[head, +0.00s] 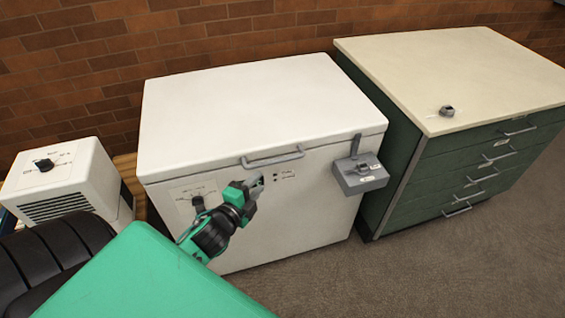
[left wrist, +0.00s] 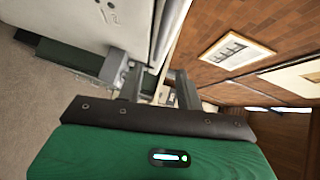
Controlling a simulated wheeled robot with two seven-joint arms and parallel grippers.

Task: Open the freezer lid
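The white chest freezer (head: 300,200) stands against the brick wall. Its lid (head: 255,105) is down, and a grey bar handle (head: 273,158) runs along the lid's front edge. My left gripper (head: 258,183) is in front of the freezer, just below the handle's left part. In the left wrist view its fingers (left wrist: 158,90) are apart, with the freezer's front (left wrist: 80,25) and lid edge (left wrist: 166,30) beyond them. I see nothing held, and I cannot tell whether a finger touches the freezer. My right gripper is not in view.
A grey latch box (head: 359,174) sticks out at the freezer's front right. A dial (head: 198,203) is at its front left. A green drawer cabinet (head: 470,165) stands close on the right, a small white vented unit (head: 75,180) on the left. Carpet (head: 430,265) in front is clear.

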